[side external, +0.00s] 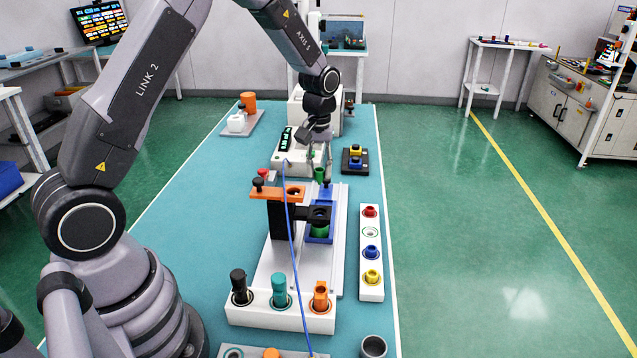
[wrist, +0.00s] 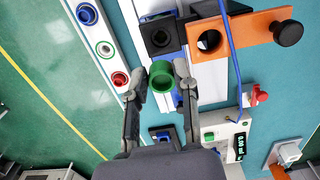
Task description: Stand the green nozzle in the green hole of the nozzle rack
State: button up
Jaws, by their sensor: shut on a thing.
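The green nozzle (side external: 320,174) is a short ring-shaped piece held between the fingertips of my gripper (side external: 319,162), above the bench. In the wrist view the green nozzle (wrist: 161,74) shows its open bore between the two fingers of my gripper (wrist: 161,84). The nozzle rack (side external: 371,293) is a white strip on the right of the bench. It holds red, blue and yellow nozzles, and its green-ringed hole (side external: 370,232) is empty, between red and blue. In the wrist view the green-ringed hole (wrist: 104,48) lies up and left of the held nozzle.
An orange plate (side external: 278,193) with a black knob and a black clamp (side external: 318,215) rise over a blue fixture between gripper and bench front. A blue cable (side external: 290,235) hangs nearby. A black block (side external: 355,161) with yellow and blue pieces stands behind the rack.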

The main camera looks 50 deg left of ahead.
jog(key=m, duration=0.2)
send_near(371, 226)
jog(key=s+d, duration=0.2)
jog(key=shift+s+f, duration=0.2)
jog(key=shift+f, duration=1.9)
jog(key=shift+f, duration=0.15)
jog(key=shift+f, duration=0.7)
jog(key=shift+f, duration=0.3)
jog(key=shift+f, duration=0.25)
jog(key=shift+f, duration=0.25)
dwell(0.5)
